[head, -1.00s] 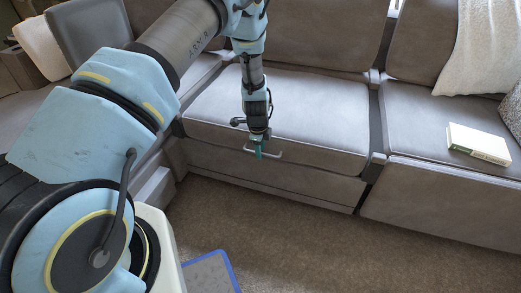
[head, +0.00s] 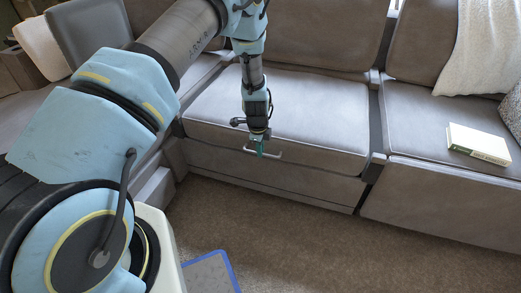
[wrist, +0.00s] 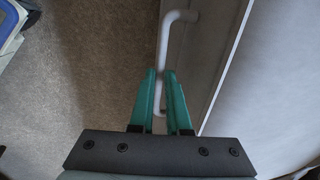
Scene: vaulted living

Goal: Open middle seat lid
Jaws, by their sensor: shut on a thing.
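The middle seat lid (head: 310,112) is a grey cushioned seat with a pale handle (head: 274,154) on its front edge. The lid looks down and level. In the head view my gripper (head: 260,153) reaches down to the handle, near its left part. In the wrist view the teal fingers of my gripper (wrist: 161,80) are on either side of the handle bar (wrist: 164,45), and are shut on it. The bar's far end bends toward the seat front and stays in sight; part of the bar is hidden between the fingers.
A book (head: 478,144) lies on the right seat (head: 408,135), with a pale blanket (head: 470,50) draped behind it. Carpet (head: 290,235) in front of the sofa is clear, with a blue-edged grey item (head: 208,274) at the bottom.

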